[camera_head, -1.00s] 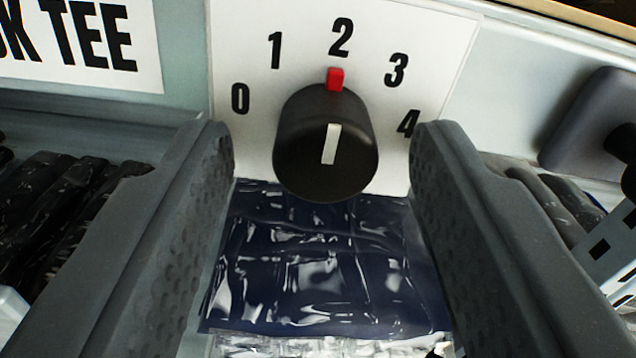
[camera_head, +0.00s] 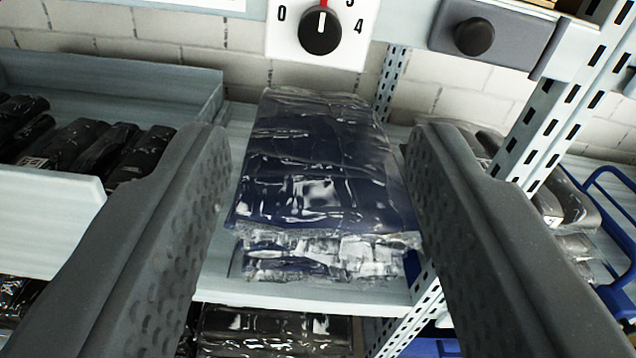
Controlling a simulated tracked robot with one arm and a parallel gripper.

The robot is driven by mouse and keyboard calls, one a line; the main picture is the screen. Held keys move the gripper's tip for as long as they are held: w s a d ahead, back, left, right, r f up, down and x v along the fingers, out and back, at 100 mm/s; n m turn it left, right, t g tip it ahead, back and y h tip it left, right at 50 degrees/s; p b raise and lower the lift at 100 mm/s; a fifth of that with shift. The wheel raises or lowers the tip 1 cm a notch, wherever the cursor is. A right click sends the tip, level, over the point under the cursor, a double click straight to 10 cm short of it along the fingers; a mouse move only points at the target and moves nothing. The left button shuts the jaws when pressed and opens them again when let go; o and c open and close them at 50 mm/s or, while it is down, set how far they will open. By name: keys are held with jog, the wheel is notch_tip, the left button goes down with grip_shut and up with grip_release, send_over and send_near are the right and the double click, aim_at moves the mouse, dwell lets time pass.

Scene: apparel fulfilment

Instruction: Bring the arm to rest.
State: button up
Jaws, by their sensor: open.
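My gripper (camera_head: 318,150) is open and empty. Its two dark grey, dimpled fingers stand wide apart at the left and right of the view. Between them, farther off, a stack of navy garments in clear plastic bags (camera_head: 318,165) lies on a pale shelf (camera_head: 300,296). Above the stack is a black dial knob (camera_head: 320,34) on a white plate with numbers. The fingers are apart from the knob. The plate's top edge is cut off by the picture.
A light bin (camera_head: 50,215) with dark bagged items stands at left. A slotted upright post (camera_head: 550,125) and a grey box with a round knob (camera_head: 474,37) are at right. A blue wire basket (camera_head: 610,215) is at far right. More dark bags (camera_head: 270,328) lie below.

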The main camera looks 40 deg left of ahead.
jog(key=shift+s+d, duration=0.2)
jog(key=shift+d, duration=0.1)
